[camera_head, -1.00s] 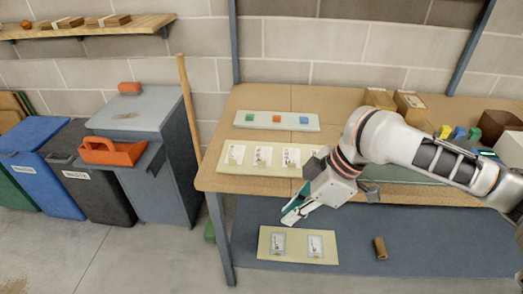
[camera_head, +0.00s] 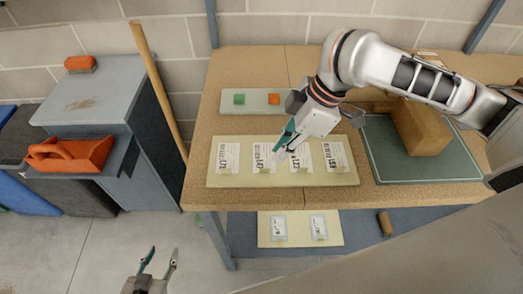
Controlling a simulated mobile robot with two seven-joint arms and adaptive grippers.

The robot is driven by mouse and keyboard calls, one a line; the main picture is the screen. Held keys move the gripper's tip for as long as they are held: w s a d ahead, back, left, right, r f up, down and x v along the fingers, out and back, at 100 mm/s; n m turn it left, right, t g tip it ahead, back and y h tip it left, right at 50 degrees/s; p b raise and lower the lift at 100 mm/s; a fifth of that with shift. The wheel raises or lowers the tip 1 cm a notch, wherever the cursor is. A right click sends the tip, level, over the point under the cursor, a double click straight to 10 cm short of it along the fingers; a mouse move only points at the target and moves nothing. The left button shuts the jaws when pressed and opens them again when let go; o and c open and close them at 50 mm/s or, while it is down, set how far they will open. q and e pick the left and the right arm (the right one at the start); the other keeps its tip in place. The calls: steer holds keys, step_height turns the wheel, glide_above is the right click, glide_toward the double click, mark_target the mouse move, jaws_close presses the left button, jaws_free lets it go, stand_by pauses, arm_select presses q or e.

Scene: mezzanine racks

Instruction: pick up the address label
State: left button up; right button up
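Several white printed labels lie in a row on a cream board (camera_head: 215,181) on the table; I cannot tell which is the address label. They are a far-left label (camera_head: 228,158), a second label (camera_head: 262,160), a third label (camera_head: 301,163) partly covered by my gripper, and a right label (camera_head: 334,157). My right gripper (camera_head: 279,153) points down-left over the board, between the second and third labels; its finger gap and any contact are unclear. My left gripper (camera_head: 158,262) is open and empty at the bottom, over the floor.
A pale strip (camera_head: 228,107) holds a green block (camera_head: 239,99) and an orange block (camera_head: 274,99). A cardboard box (camera_head: 420,127) stands on a green mat (camera_head: 387,164) at right. Below the tabletop is another cream board (camera_head: 300,241) with two labels. A wooden pole (camera_head: 158,85) leans at left.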

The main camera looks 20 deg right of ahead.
mark_target(264, 173)
steer(key=shift+s+a+f, duration=0.1)
steer(key=shift+a+f, duration=0.1)
steer(key=shift+f, duration=0.25)
steer(key=shift+s+a+f, duration=0.1)
steer(key=shift+a+f, duration=0.05)
steer(key=shift+f, duration=0.25)
steer(key=b+x, duration=0.1)
steer(key=x, duration=0.3)
steer(key=shift+w+a+f, duration=0.15)
steer(key=shift+a+f, duration=0.05)
steer(key=shift+f, duration=0.05)
jaws_close()
